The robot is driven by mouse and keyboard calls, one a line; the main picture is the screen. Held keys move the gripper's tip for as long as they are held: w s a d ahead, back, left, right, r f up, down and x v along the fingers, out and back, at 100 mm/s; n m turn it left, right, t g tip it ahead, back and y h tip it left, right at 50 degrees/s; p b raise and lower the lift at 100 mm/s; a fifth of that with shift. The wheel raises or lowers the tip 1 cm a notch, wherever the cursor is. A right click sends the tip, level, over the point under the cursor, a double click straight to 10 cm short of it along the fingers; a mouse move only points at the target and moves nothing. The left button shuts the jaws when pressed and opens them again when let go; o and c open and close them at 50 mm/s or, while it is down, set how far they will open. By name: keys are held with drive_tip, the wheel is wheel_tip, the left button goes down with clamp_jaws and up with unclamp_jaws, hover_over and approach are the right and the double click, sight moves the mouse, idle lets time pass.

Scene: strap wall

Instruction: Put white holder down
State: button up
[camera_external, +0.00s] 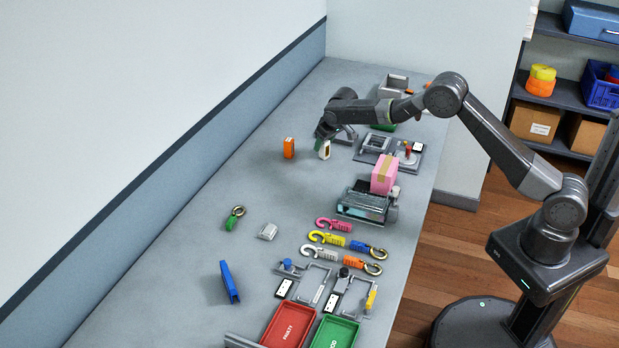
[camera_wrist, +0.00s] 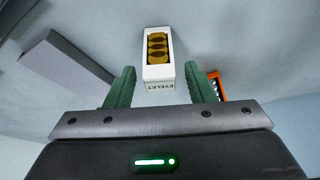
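The white holder (camera_external: 325,152) stands on the bench top, right of an orange holder. In the wrist view the white holder (camera_wrist: 158,76) bears the word EYELET and has brass-coloured pieces in its open face. My gripper (camera_external: 320,138) is over the white holder in the external view. In the wrist view its green fingers (camera_wrist: 160,80) stand on both sides of the holder, with a gap on each side. The gripper is open. The arm hides part of the holder in the external view.
The orange holder (camera_external: 289,148) stands just left, and shows beside my right finger (camera_wrist: 216,86). A grey fixture (camera_external: 376,144) and a machine with a pink box (camera_external: 384,173) lie to the right. Bench left of the orange holder is clear.

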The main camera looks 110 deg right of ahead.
drive_tip(key=shift+r, duration=0.1)
drive_tip(key=shift+r, duration=0.2)
drive_tip(key=b+v, duration=0.2)
drive_tip(key=v, duration=0.9)
drive_tip(key=shift+r, duration=0.4)
drive_tip(key=shift+a, duration=0.15)
